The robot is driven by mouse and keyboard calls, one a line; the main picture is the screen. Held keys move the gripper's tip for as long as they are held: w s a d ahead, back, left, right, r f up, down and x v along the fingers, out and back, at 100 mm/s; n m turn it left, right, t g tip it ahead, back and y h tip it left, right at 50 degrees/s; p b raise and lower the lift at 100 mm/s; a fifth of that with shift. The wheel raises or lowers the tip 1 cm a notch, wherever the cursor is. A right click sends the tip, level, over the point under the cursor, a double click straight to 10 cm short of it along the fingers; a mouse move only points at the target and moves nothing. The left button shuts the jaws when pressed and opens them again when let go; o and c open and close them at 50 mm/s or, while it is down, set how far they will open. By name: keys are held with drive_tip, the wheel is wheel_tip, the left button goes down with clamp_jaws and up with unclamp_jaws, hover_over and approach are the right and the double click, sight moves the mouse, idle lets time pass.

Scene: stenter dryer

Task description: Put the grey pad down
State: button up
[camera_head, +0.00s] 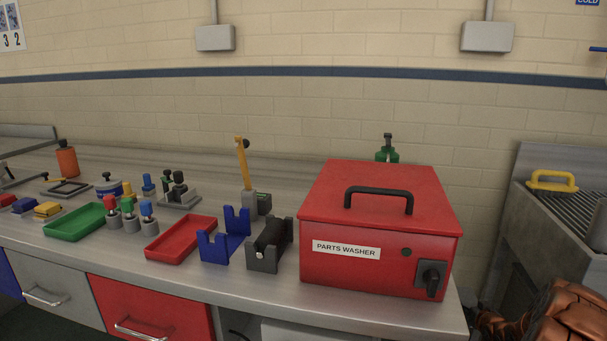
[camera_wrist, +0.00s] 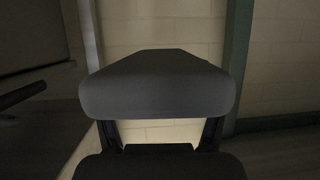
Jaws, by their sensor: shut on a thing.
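A dark grey pad (camera_wrist: 158,88) fills the middle of the wrist view, wide with sloped upper sides. My gripper (camera_wrist: 160,125) is shut on it, with one finger at each side below the pad. The pad hides most of the fingertips. In the head view neither the pad nor my gripper shows; a copper-coloured part of my arm is at the lower right corner. No surface touching the pad is visible.
A metal workbench (camera_head: 270,300) carries a red parts washer (camera_head: 380,235), a red tray (camera_head: 180,240), a green tray (camera_head: 75,222), a blue cradle (camera_head: 222,245) and a dark grey cradle (camera_head: 268,260). A grey sink-like unit (camera_head: 550,215) with a yellow handle (camera_head: 552,181) stands right.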

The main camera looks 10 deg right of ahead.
drive_tip(key=w+a+r+n+y+p, duration=0.15)
drive_tip(key=a+r+p, duration=0.6)
drive_tip(key=r, duration=1.15)
drive_tip(key=w+a+r+p, duration=0.4)
drive_tip(key=r+p, duration=0.6)
drive_tip(key=r, duration=0.8)
drive_tip(key=w+a+r+n+y+p, duration=0.1)
drive_tip(key=a+r+p, duration=0.7)
drive_tip(key=r, duration=1.1)
drive_tip(key=s+a+r+n+y+p, duration=0.1)
drive_tip(key=s+a+r+p, duration=0.1)
drive_tip(key=a, duration=0.5)
drive_tip(key=s+a+r+n+y+p, duration=0.1)
drive_tip(key=s+a+r+y+p, duration=0.1)
drive_tip(key=a, duration=0.5)
drive_tip(key=s+a+r+n+y+p, duration=0.2)
drive_tip(key=s+a+r+p, duration=0.1)
drive_tip(key=a, duration=0.4)
drive_tip(key=shift+s+a+p, duration=0.4)
drive_tip(key=shift+s+p, duration=0.15)
drive_tip(key=shift+p, duration=0.55)
